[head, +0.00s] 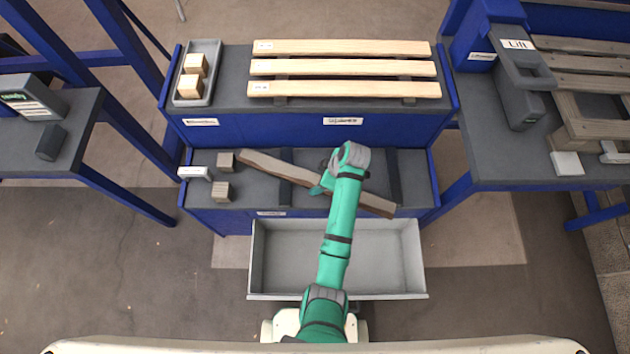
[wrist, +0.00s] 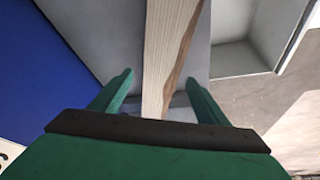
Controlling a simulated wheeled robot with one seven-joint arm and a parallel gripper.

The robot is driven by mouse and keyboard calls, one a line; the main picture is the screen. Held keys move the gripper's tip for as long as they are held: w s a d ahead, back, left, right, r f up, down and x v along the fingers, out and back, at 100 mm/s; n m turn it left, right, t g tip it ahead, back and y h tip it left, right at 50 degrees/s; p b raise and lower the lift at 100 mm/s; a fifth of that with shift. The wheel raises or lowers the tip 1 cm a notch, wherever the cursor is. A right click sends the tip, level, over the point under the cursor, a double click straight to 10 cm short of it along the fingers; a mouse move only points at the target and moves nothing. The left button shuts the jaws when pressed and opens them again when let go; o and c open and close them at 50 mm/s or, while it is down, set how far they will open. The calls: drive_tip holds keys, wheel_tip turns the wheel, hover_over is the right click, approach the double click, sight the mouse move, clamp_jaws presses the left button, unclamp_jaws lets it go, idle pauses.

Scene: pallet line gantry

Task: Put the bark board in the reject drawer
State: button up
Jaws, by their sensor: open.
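The bark board (head: 283,171) is a long plank with a dark brown bark edge, lying slantwise across the lower grey shelf. My gripper (head: 321,186) is over its middle, with part of the board hidden behind my arm. In the wrist view the board (wrist: 168,45) runs between the two green fingers of my gripper (wrist: 158,82). The fingers are open, with gaps visible on both sides of the board. The reject drawer (head: 285,260) is pulled out below the shelf and looks empty, with my arm crossing over it. It also shows in the wrist view (wrist: 238,58).
Two small wood blocks (head: 222,191) sit left on the lower shelf (head: 415,175). The upper bench holds three pale slats (head: 345,68) and a grey tray (head: 206,58) with two blocks. A lift station (head: 515,85) stands right, another table (head: 80,130) left.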

drive_tip(key=shift+x, duration=0.85)
drive_tip(key=shift+d, duration=0.1)
drive_tip(key=shift+c, duration=0.4)
drive_tip(key=shift+r, duration=0.1)
drive_tip(key=c, duration=1.3)
drive_tip(key=shift+s, duration=0.1)
drive_tip(key=shift+c, duration=0.2)
